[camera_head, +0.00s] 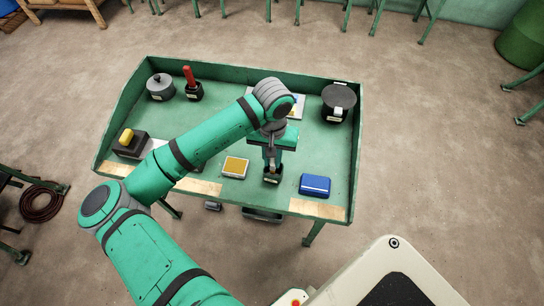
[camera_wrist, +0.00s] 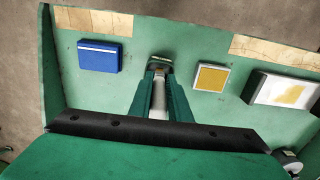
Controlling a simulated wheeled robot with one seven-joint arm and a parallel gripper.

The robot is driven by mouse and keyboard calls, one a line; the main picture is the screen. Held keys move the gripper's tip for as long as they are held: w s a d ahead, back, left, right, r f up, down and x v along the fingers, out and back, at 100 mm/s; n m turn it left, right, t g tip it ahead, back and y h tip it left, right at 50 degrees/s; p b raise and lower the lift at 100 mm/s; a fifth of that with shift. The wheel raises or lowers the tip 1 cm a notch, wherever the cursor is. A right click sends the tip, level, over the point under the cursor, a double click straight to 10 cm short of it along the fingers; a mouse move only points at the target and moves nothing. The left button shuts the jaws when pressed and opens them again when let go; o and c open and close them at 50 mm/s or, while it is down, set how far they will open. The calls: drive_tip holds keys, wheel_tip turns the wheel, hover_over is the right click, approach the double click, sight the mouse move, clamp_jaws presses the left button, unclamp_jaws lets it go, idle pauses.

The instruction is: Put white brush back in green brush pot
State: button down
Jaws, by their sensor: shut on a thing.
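My gripper (camera_head: 272,158) points down over the front middle of the green bench and is shut on the white brush (camera_wrist: 158,98). In the wrist view the brush's pale handle runs between the two green fingers (camera_wrist: 158,88). A small dark pot (camera_head: 272,176) with a pale label is directly below the fingertips; it also shows just past them in the wrist view (camera_wrist: 160,62). I take it for the green brush pot, though its colour is hard to tell. The brush's lower end is hidden, so I cannot tell whether it is inside the pot.
A yellow-topped pad (camera_head: 235,167) and a blue box (camera_head: 314,185) flank the pot. A dark pot with a red handle (camera_head: 193,88), a lidded grey pot (camera_head: 160,87) and a round black pot (camera_head: 338,100) stand behind. The bench has a raised back wall (camera_head: 230,74).

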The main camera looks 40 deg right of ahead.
drive_tip(key=shift+f, duration=0.55)
drive_tip(key=shift+f, duration=0.65)
drive_tip(key=c, duration=1.6)
unclamp_jaws()
drive_tip(key=shift+o, duration=0.2)
wheel_tip(320, 180, up, 11)
drive_tip(key=shift+d+f, duration=0.1)
drive_tip(key=shift+d, duration=0.05)
